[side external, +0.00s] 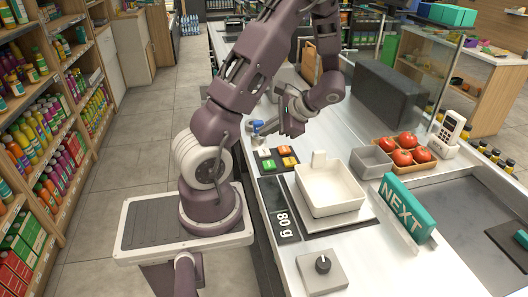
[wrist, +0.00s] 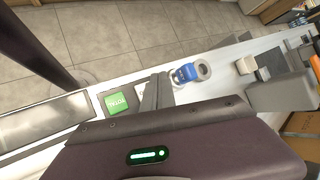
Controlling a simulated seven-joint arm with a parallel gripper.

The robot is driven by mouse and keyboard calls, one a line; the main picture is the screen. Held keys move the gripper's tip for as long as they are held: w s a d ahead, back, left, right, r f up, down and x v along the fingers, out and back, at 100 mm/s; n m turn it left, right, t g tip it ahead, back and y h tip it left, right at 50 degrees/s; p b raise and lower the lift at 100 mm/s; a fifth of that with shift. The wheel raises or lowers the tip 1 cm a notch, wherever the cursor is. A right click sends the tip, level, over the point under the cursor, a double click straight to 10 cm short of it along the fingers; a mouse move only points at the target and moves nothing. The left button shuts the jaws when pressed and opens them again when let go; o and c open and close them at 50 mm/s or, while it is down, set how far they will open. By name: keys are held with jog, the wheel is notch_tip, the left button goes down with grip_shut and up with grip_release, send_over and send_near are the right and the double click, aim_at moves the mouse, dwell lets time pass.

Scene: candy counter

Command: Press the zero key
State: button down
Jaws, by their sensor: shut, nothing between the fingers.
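My gripper (side external: 262,130) is shut and empty, above the counter just behind the keys. Its fingers also show in the wrist view (wrist: 152,92), hiding part of the keypad.
A blue and white roll-like object (wrist: 188,73) lies close beyond my fingers. A white pan (side external: 330,190) stands on the scale in front of the keys. A knob box (side external: 322,270), a tomato crate (side external: 402,168) and a teal NEXT sign (side external: 407,208) stand nearby.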

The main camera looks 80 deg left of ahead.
aim_at(267, 153)
jog(key=shift+f, duration=1.9)
dwell(0.5)
jog(key=shift+f, duration=0.4)
jog(key=shift+f, duration=0.35)
dwell(0.4)
jog(key=shift+r, duration=0.75)
jog(key=shift+r, duration=2.55)
